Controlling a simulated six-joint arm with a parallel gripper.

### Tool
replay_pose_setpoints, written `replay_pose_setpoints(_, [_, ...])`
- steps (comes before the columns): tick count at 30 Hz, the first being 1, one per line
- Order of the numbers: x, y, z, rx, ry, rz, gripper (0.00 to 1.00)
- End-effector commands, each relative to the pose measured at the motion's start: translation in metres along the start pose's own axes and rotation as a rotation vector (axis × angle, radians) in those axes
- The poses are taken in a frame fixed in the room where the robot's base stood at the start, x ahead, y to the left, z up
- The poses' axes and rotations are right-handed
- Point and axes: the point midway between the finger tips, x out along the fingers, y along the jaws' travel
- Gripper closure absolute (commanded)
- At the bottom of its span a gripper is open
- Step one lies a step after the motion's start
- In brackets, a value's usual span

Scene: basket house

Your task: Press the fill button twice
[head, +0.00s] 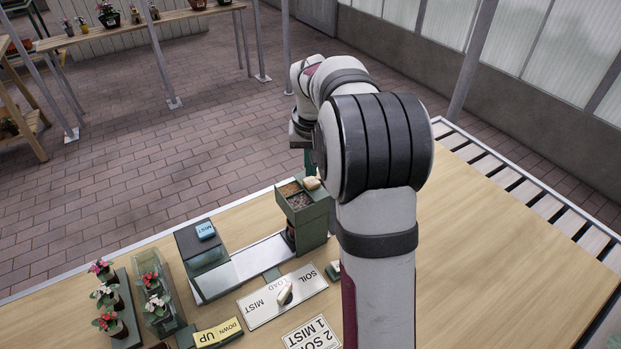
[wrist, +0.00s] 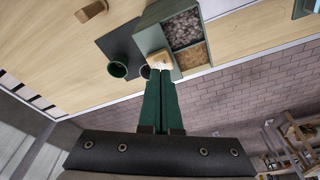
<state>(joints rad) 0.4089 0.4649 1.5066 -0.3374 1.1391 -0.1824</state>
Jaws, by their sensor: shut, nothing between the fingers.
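A dark green dispenser box (head: 316,228) with two open soil compartments stands at the table's back edge; it also shows in the wrist view (wrist: 150,40). A cream button-like block (head: 311,183) sits at its rim, and shows in the wrist view (wrist: 158,62) right at my fingertips. I read no label on it. My gripper (wrist: 160,76) has its green fingers shut and empty, pointing at this block. I cannot tell whether they touch it. In the head view my arm hides most of the gripper. A green-rimmed pot (wrist: 117,67) stands beside the dispenser.
A dark box with a blue MIST button (head: 205,230) stands left. In front lie a SOIL/LOAD/MIST plate (head: 262,311) with a cream knob, a yellow DOWN/UP label (head: 218,333) and a recipe sign (head: 311,335). Potted flowers (head: 107,298) stand front left. The table's right is clear.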

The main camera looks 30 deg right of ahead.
Motion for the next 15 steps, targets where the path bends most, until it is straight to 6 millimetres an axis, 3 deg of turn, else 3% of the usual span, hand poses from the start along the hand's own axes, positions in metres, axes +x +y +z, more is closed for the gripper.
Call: replay_pose_setpoints(15, [0.0094, 0.0, 0.002, 0.0, -0.001, 0.0, 1.0])
